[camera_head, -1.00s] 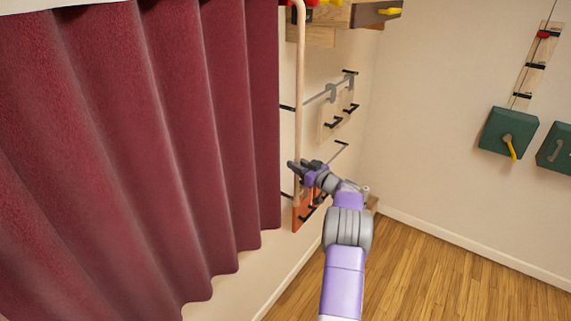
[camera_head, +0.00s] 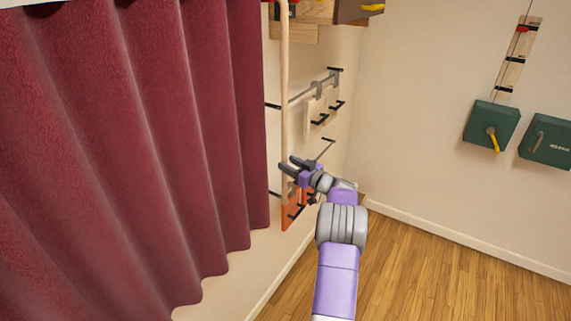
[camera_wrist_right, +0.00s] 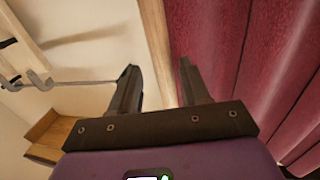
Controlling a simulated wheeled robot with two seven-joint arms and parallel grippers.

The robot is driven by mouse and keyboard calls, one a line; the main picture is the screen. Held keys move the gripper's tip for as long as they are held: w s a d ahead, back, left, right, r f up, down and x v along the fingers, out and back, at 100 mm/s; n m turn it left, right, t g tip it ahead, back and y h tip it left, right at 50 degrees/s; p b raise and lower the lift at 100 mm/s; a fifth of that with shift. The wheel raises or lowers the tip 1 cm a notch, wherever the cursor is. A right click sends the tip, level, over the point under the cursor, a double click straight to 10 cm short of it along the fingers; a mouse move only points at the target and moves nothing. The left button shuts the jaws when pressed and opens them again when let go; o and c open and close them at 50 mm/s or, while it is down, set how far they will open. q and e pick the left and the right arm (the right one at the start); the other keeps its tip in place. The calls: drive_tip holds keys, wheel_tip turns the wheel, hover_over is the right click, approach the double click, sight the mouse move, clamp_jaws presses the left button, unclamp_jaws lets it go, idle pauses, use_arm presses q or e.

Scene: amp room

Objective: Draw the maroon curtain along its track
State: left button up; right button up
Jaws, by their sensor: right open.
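The maroon curtain (camera_head: 140,150) hangs in deep folds over the left of the head view. It also fills the right of the right wrist view (camera_wrist_right: 240,50). A pale wooden rod (camera_head: 284,80) hangs upright just right of the curtain's edge. In the right wrist view the rod (camera_wrist_right: 158,45) runs between the fingers' lines, ahead of them. My right gripper (camera_head: 287,163) is open, its fingertips at the rod's lower part in the head view. Its two dark fingers (camera_wrist_right: 158,66) are apart in the wrist view. I cannot tell whether they touch the rod. My left gripper is not in view.
Wall-mounted rails and hooks (camera_head: 322,95) and an orange piece (camera_head: 291,213) lie behind and near the gripper. A wooden shelf (camera_head: 310,12) is above. Green boxes (camera_head: 490,124) hang on the right wall. The wooden floor (camera_head: 420,265) is clear.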

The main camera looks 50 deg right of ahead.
drive_tip(key=s, duration=0.3)
drive_tip(key=s+b, duration=0.1)
drive_tip(key=s, duration=0.1)
drive_tip(key=shift+a, duration=0.25)
